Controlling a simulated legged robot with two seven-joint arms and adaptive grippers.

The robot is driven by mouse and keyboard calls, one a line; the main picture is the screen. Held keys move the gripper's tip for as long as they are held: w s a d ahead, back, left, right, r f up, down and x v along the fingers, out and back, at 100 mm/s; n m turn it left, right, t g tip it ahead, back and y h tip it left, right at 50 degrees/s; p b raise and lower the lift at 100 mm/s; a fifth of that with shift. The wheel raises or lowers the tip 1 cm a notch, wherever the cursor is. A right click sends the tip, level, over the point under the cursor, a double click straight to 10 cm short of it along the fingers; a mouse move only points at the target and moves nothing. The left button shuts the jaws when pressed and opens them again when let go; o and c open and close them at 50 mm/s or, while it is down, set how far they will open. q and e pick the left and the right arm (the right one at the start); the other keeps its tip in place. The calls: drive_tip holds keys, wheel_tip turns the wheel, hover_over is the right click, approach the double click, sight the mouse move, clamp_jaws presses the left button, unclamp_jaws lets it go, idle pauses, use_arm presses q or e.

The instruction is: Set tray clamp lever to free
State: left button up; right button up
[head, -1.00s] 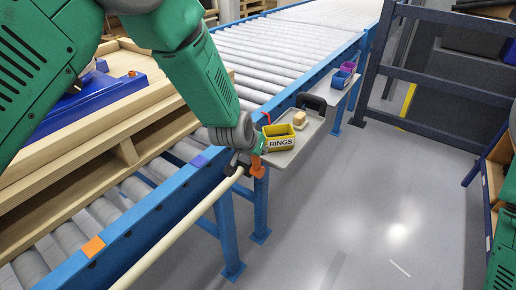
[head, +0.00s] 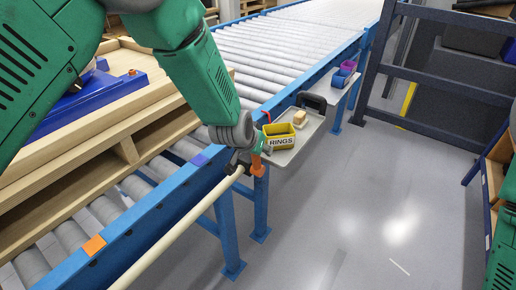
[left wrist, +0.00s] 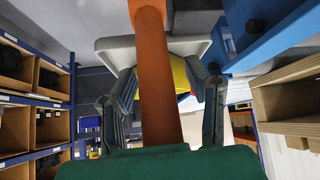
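The orange lever (head: 257,167) is at the blue conveyor rail, beside the near corner of the grey tray (head: 303,143). In the left wrist view the orange bar (left wrist: 158,85) runs lengthwise between the two fingers of my left gripper (left wrist: 165,100). The fingers are apart, with a clear gap on the bar's right side; contact on the left is unclear. In the head view my left gripper (head: 245,158) is at the lever, partly hiding it. A yellow bin marked RINGS (head: 280,142) sits on the tray. My right gripper is not in view.
A pale round rail (head: 180,229) runs along the blue conveyor frame (head: 150,214) by the gripper. A wooden pallet (head: 115,140) is on the rollers at left. A small red part (head: 267,116) and a tan block (head: 300,118) are near the bin. The grey floor at right is clear.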

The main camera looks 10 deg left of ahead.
use_arm(q)
drive_tip(key=shift+s+d+f, duration=0.15)
drive_tip(key=shift+s, duration=0.05)
drive_tip(key=shift+s+r, duration=0.1)
drive_tip(key=shift+r, duration=0.2)
drive_tip(key=v, duration=1.1)
drive_tip(key=shift+r, duration=0.15)
